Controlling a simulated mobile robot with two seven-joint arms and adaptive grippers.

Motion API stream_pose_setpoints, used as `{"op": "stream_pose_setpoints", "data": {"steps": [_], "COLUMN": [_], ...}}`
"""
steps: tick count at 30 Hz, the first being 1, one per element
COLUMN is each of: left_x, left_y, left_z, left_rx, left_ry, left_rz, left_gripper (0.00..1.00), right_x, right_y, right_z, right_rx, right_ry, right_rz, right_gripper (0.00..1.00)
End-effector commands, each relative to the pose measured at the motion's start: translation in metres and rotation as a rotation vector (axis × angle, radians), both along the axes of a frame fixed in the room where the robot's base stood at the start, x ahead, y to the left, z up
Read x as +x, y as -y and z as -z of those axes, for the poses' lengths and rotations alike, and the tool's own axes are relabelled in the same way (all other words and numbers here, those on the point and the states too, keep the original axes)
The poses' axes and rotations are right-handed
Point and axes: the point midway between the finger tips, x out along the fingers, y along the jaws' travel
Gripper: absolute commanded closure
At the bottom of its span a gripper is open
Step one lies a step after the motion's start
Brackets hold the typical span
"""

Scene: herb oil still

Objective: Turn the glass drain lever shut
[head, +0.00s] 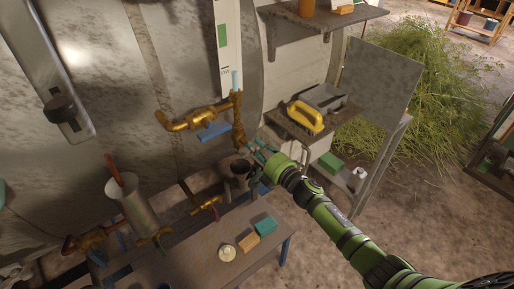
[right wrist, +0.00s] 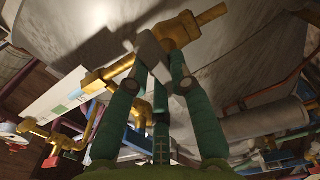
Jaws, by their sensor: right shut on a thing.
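The sight glass (head: 228,48) stands on a white backing plate against the metal vessel, with brass fittings (head: 237,112) at its lower end. My right gripper (head: 256,149) is just below and right of these fittings. In the right wrist view its teal fingers (right wrist: 158,72) are shut on a grey lever (right wrist: 149,52). The lever sits beside a brass valve body (right wrist: 178,29). In the head view the gripper hides the lever, so its angle to the pipe is hard to tell. My left gripper is not in view.
A low bench (head: 185,262) below holds a tin (head: 227,253), a tan block (head: 249,242) and a green block (head: 265,226). A yellow-handled brush (head: 308,117) lies on the side shelf at right. A brass pipe (head: 190,121) runs left of the fittings.

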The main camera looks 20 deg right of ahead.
Motion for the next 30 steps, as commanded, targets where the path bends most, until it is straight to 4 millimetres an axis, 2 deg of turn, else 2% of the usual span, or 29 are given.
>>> {"op": "stream_pose_setpoints", "data": {"steps": [19,20,21,30], "left_x": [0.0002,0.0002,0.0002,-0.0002], "left_y": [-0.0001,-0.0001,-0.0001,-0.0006], "left_z": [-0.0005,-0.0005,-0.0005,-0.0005], "left_rx": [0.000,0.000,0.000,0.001], "left_ry": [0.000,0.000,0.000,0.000], "left_rz": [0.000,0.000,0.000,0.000], "left_gripper": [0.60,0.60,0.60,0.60], "right_x": [-0.0004,-0.0004,-0.0004,-0.0003], "right_y": [-0.0002,-0.0002,-0.0002,0.0001], "right_z": [0.0014,0.0015,0.0015,0.0008], "right_rx": [0.049,0.049,0.049,0.044], "right_ry": [-0.019,-0.019,-0.019,-0.016], "right_rz": [-0.001,-0.001,-0.001,0.000], "right_gripper": [1.00,0.66,0.54,0.54]}}
